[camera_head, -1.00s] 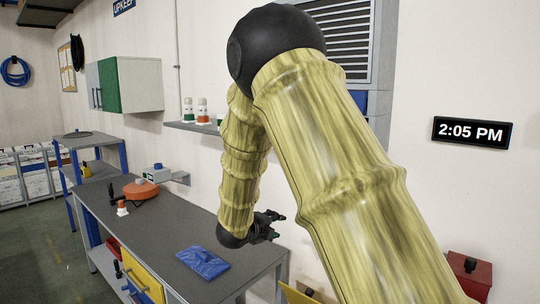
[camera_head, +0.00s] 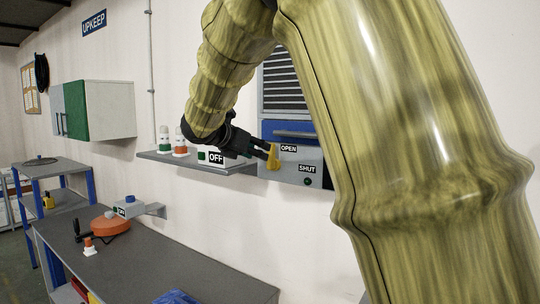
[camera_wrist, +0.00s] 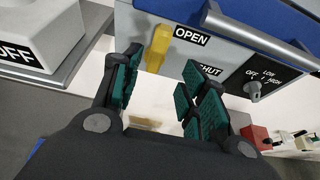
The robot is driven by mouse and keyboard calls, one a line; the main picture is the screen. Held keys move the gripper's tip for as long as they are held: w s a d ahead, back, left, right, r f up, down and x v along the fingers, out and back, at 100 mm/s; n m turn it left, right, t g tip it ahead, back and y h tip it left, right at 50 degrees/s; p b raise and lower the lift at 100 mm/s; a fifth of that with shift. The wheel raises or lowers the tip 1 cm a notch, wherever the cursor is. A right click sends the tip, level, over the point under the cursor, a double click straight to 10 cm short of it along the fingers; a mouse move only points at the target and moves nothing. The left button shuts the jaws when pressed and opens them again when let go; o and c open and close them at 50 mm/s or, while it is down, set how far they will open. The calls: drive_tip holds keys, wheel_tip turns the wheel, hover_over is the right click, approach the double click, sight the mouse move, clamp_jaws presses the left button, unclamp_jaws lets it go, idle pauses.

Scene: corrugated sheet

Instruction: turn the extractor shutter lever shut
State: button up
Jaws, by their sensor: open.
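The yellow shutter lever (camera_head: 273,158) is on the grey extractor panel (camera_head: 311,162) on the wall, close to the OPEN label, with the SHUT label below and to its right. In the wrist view the lever (camera_wrist: 158,48) shows just beyond and between my fingertips, nearer the left finger. My gripper (camera_head: 262,149) is at the panel's left end, its fingers around or just in front of the lever; exact depth is unclear. In the wrist view my gripper (camera_wrist: 160,84) is open with green finger pads, and it grips nothing.
A shelf (camera_head: 205,162) left of the panel carries bottles (camera_head: 180,141) and a box marked OFF (camera_head: 212,157). The bench (camera_head: 180,262) stands below.

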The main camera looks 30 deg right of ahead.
sight(271, 156)
drive_tip(key=p+x, duration=0.1)
drive_tip(key=x, duration=0.2)
drive_tip(key=p+x, duration=0.1)
drive_tip(key=x, duration=0.1)
drive_tip(key=p+x, duration=0.1)
drive_tip(key=x, duration=0.2)
drive_tip(key=shift+w+d+f+p, duration=0.15)
drive_tip(key=shift+w+f+p, duration=0.05)
drive_tip(key=shift+w+p, duration=0.15)
drive_tip(key=shift+c, duration=0.2)
clamp_jaws()
